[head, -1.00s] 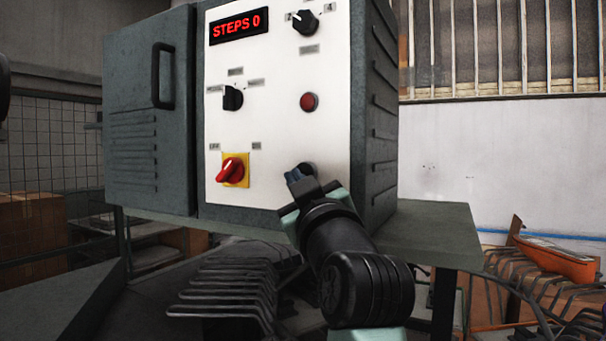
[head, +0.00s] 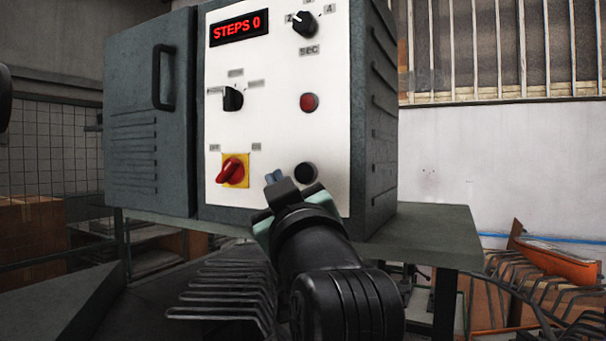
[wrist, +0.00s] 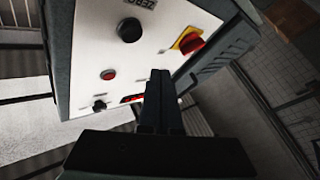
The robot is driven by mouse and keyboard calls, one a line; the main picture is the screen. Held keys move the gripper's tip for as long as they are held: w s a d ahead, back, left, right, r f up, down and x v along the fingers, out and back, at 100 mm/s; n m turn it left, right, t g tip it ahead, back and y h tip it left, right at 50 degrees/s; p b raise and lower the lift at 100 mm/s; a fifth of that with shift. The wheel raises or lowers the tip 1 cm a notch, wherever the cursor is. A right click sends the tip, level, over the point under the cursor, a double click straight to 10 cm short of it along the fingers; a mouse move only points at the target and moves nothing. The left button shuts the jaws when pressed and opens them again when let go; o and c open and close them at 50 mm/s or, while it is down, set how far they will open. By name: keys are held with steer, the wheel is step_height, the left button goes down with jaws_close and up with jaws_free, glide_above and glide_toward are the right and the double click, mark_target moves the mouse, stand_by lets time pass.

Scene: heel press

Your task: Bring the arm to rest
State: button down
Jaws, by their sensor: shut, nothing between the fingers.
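My gripper (head: 273,178) is shut and empty, in front of the lower part of the white control panel (head: 275,110). In the head view its fingertips are below and left of a black round button (head: 305,173) and right of the red rotary switch (head: 233,170) on its yellow plate. The gripper appears apart from the panel. In the wrist view the closed fingers (wrist: 160,75) stand in front of the panel, and the black button (wrist: 130,30) is up and left of them. My arm comes up from the lower right of the head view.
The panel also carries a red display reading STEPS 0 (head: 239,27), a dark selector (head: 233,97), a red button (head: 309,102) and a knob (head: 304,23). The grey cabinet stands on a table (head: 435,235). A rack of bent bars (head: 225,290) is below.

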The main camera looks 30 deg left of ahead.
stand_by(0.3)
steer(key=s+d+m+t+h+b, duration=0.2)
steer(key=s+d+m+t+h, duration=0.2)
steer(key=d, duration=0.5)
steer(key=s+d+f+m+t+h+b, duration=0.1)
steer(key=s+d+m+t+h, duration=0.3)
steer(key=d, duration=0.5)
steer(key=s+d+f+m+t+h+b, duration=0.1)
steer(key=s+d+m+t+h, duration=0.3)
steer(key=d, duration=0.5)
steer(key=m+h+b, duration=0.1)
steer(key=m+h, duration=0.1)
steer(key=h, duration=0.1)
steer(key=shift+s+d+f+m+t+b, duration=0.2)
steer(key=shift+s+m+t+b, duration=0.1)
steer(key=shift+s+m+b, duration=0.1)
steer(key=shift+w+a, duration=0.1)
